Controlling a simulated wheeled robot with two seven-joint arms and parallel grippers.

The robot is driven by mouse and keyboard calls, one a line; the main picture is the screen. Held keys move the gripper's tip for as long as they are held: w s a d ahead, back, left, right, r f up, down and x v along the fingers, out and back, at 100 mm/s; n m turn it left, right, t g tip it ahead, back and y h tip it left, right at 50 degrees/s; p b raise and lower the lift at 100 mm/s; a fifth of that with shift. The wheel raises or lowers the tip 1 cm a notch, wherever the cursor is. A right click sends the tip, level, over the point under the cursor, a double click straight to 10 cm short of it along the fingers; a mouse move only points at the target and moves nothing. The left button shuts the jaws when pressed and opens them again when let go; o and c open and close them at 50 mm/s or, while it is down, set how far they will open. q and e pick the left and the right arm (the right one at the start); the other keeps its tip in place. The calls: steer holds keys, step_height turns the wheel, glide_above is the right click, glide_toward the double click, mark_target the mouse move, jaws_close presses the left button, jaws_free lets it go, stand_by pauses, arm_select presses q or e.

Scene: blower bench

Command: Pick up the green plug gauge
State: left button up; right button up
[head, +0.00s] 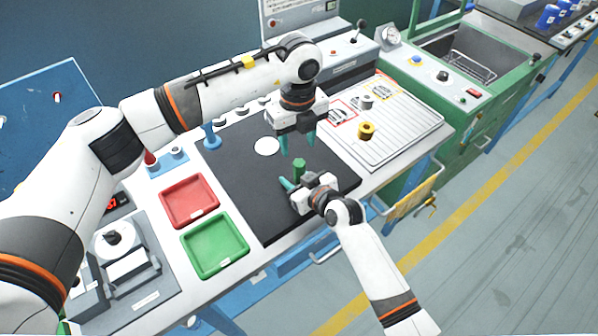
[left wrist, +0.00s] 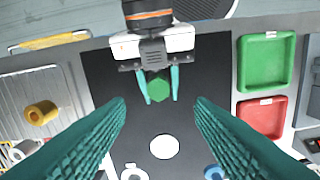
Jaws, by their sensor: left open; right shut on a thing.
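The green plug gauge (head: 299,167) is a small green hexagonal piece at the black mat (head: 232,165). It also shows in the left wrist view (left wrist: 159,88), between the teal fingers of my right gripper (left wrist: 159,84). My right gripper (head: 298,179) is shut on it from the front side of the bench. My left gripper (head: 297,143) is open and empty above the mat, a little behind and higher than the plug gauge. Its two fingers frame the lower part of the left wrist view (left wrist: 160,106). Whether the gauge touches the mat is unclear.
A red tray (head: 189,201) and a green tray (head: 215,246) lie left of the mat. A ribbed metal tray (head: 405,132) with a brass ring (head: 366,131) and a grey ring (head: 366,102) is on the right. A white disc (head: 267,146) lies on the mat.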

mark_target(299, 163)
arm_select(q)
step_height(299, 163, down, 10)
steer(key=shift+d+r, duration=0.1)
steer(key=shift+d, duration=0.05)
jaws_close()
step_height(299, 163, up, 10)
arm_select(e)
steer(key=o, duration=1.2)
steer(key=shift+o, duration=0.2)
